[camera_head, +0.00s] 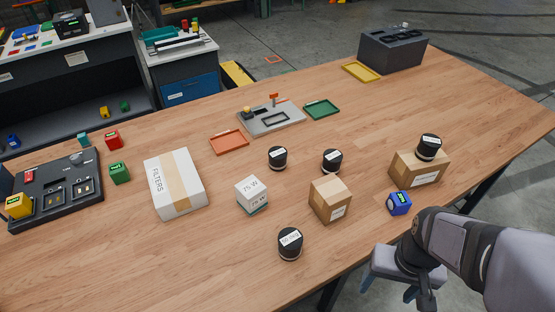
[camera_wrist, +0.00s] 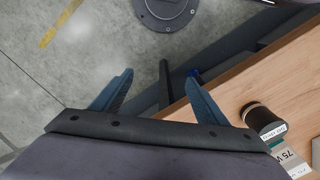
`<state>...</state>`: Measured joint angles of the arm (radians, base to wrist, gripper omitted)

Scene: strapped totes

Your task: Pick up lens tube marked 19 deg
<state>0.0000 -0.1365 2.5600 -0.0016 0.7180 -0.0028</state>
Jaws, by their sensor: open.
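Several black lens tubes with white labels stand on the wooden table in the head view. One stands at the front (camera_head: 290,243); its label seems to read 50 deg. Two stand further back, a left one (camera_head: 278,158) and a right one (camera_head: 331,161). Another tube (camera_head: 428,147) sits on top of a cardboard box at the right. I cannot read the labels of these three, so I cannot tell which is marked 19 deg. My gripper (camera_head: 388,288) is open and empty, beyond the table's near edge; its two blue fingers (camera_wrist: 158,86) show apart in the wrist view.
Near the tubes stand a white 75 W box (camera_head: 252,192), a cardboard box (camera_head: 330,200), the box under the raised tube (camera_head: 416,172) and a blue cube (camera_head: 399,203). A white FILTERS box (camera_head: 174,184) lies left.

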